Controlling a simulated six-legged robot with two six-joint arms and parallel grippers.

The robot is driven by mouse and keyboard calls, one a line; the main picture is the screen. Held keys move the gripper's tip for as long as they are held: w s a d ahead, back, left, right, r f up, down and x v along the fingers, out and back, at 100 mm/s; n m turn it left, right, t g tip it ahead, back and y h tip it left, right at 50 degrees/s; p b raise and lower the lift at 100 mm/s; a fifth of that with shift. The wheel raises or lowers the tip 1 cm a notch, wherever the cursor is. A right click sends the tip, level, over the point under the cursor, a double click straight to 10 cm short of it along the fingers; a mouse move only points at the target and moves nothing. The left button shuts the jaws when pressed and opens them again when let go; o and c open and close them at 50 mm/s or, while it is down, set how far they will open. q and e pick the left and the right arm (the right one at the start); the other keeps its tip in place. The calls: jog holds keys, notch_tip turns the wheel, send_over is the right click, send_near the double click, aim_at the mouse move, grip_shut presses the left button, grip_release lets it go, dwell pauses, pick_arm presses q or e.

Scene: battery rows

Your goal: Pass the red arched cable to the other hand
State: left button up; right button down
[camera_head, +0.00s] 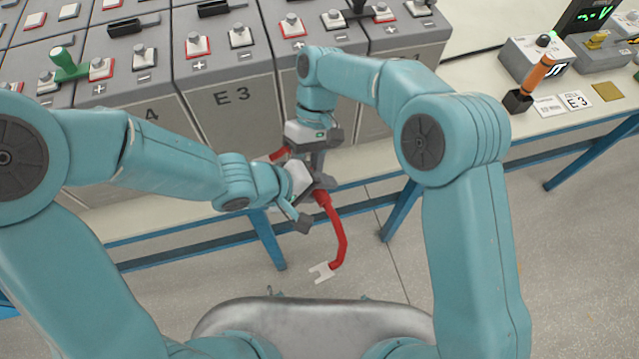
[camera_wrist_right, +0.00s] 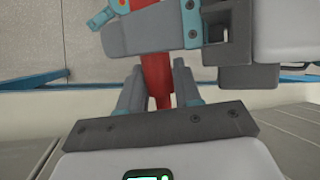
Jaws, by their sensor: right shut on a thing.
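The red arched cable (camera_head: 339,238) hangs below the two grippers in the head view, with a pale forked lug at its lower end. Another red part of it shows left of the right gripper. My right gripper (camera_head: 318,165) points down and is shut on the cable; the right wrist view shows the red cable (camera_wrist_right: 156,82) between its fingers. My left gripper (camera_head: 314,203) comes in from the left just below it, fingers spread, close by the cable. In the right wrist view the left gripper (camera_wrist_right: 150,32) crosses in front of the cable. Whether it touches the cable is unclear.
Grey battery blocks (camera_head: 232,105) with red and grey terminals stand in rows on a bench. A green-handled piece (camera_head: 66,64) sits at the left. An orange-handled tool (camera_head: 536,77), cards and meters stand at the right. Floor below the grippers is clear.

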jog(key=c, duration=0.7)
grip_release()
jog(key=shift+a+f, duration=0.1)
jog(key=w+d+r+m+t+y, duration=0.2)
jog(key=w+d+r, duration=0.15)
jog(key=w, duration=0.25)
jog(key=s+d+f+m+t, duration=0.1)
jog(key=s+d+f+m, duration=0.15)
jog(key=f, duration=0.55)
jog(key=s+d+f+m+t, duration=0.15)
jog(key=d+f, duration=0.25)
jog(key=f, duration=0.5)
jog(key=s+d+f+m+t, duration=0.1)
jog(key=s+d+f, duration=0.2)
jog(key=s, duration=0.5)
jog(key=s+d+f+m+t, duration=0.1)
jog(key=s+d+f+m, duration=0.1)
jog(key=s, duration=0.6)
notch_tip(320, 180, down, 2)
jog(key=shift+s+d+f+y, duration=0.2)
jog(key=shift+s+d+y, duration=0.1)
jog(key=shift+d, duration=0.45)
